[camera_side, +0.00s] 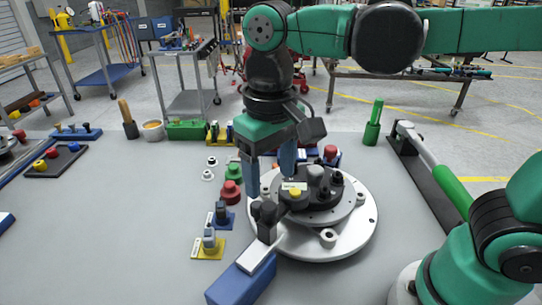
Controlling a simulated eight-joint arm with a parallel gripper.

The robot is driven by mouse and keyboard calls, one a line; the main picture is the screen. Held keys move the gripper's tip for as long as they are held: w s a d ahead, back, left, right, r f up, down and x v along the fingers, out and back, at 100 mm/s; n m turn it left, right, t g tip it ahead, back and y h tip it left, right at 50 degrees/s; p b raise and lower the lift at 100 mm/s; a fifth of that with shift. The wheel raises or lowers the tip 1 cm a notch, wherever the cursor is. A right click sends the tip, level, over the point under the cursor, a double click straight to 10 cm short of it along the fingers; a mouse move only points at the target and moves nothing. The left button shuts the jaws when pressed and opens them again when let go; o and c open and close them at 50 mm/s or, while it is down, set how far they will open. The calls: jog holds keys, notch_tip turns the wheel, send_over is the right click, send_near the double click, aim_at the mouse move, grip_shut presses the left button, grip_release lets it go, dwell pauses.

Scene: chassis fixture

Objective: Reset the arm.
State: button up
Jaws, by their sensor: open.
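My gripper (272,178) points down from my green and black arm, over the left part of the round chassis fixture (345,242). Its two blue fingers are apart, and I see nothing held between them. The fixture is a light grey disc with a smaller dark plate on it, carrying a grey knob, black parts and a small yellow-topped piece (295,192). The left finger hides part of the disc's left edge. I cannot tell whether the fingertips touch anything.
A blue block (240,284) with a white top and black clamp stands at the disc's front left. Red (230,192) and green (233,172) knobs and small blue and yellow bases stand left. A green-handled lever (450,188) lies right. The table's left middle is clear.

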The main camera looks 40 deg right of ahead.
jog(key=shift+r, duration=0.3)
jog(key=d+f+t, duration=0.1)
jog(key=d+t, duration=0.1)
jog(key=d, duration=0.1)
jog(key=d+f+t, duration=0.2)
jog(key=d, duration=0.2)
jog(key=w+d+f+t, duration=0.1)
jog(key=d+t, duration=0.2)
jog(key=shift+d+f, duration=0.2)
jog(key=shift+d, duration=0.1)
dwell(0.8)
